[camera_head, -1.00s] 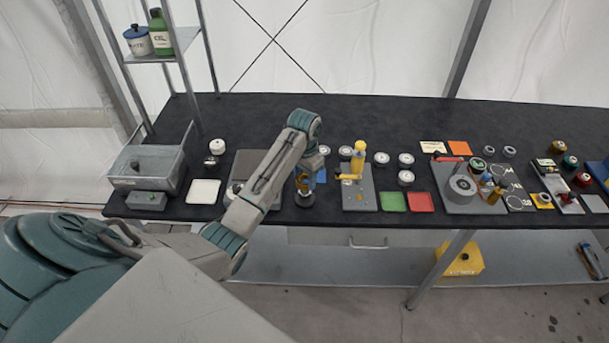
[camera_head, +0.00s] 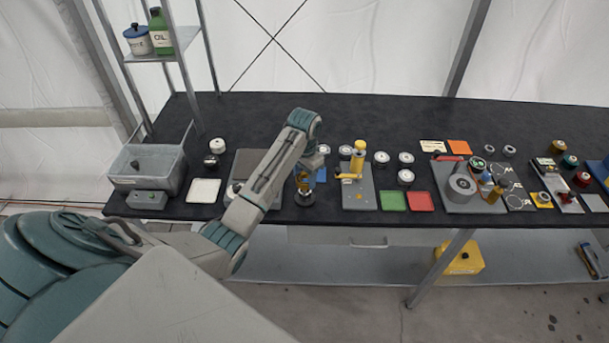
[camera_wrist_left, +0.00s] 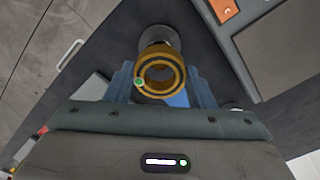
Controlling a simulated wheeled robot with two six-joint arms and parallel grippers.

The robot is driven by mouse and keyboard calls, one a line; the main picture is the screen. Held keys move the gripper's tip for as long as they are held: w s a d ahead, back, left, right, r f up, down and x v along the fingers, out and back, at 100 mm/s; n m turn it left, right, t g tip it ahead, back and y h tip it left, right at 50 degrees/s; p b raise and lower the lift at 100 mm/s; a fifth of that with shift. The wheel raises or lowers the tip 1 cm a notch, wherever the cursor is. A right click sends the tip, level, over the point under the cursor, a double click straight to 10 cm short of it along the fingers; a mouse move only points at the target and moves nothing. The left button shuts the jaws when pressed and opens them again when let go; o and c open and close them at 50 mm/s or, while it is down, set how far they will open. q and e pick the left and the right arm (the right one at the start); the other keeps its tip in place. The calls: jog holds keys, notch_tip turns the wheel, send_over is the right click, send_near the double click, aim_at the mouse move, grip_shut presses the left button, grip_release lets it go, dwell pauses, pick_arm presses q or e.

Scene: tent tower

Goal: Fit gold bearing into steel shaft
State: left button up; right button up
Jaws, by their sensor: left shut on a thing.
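My left gripper (camera_head: 305,178) is over the front middle of the bench. In the left wrist view its blue fingers (camera_wrist_left: 161,92) are shut on the gold bearing (camera_wrist_left: 160,72), a gold ring with dark bands and a green dot. The bearing also shows as a small gold patch in the head view (camera_head: 304,188). A round grey metal piece (camera_wrist_left: 158,35), probably the steel shaft's stand, shows just beyond the bearing; in the head view its round base (camera_head: 304,199) sits below the gripper. The bearing hides most of it, so I cannot tell whether they touch. My right gripper is out of view.
A yellow hand press (camera_head: 357,163) on a grey plate stands close to the right of my gripper. Green (camera_head: 393,201) and red (camera_head: 420,202) trays lie further right. A white tray (camera_head: 203,191) and a grey bin (camera_head: 147,166) are at left. The back of the bench is clear.

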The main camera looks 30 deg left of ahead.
pick_arm(q)
jog(key=shift+f, duration=1.75)
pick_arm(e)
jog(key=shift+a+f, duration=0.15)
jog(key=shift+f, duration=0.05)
pick_arm(q)
jog(key=o, duration=1.1)
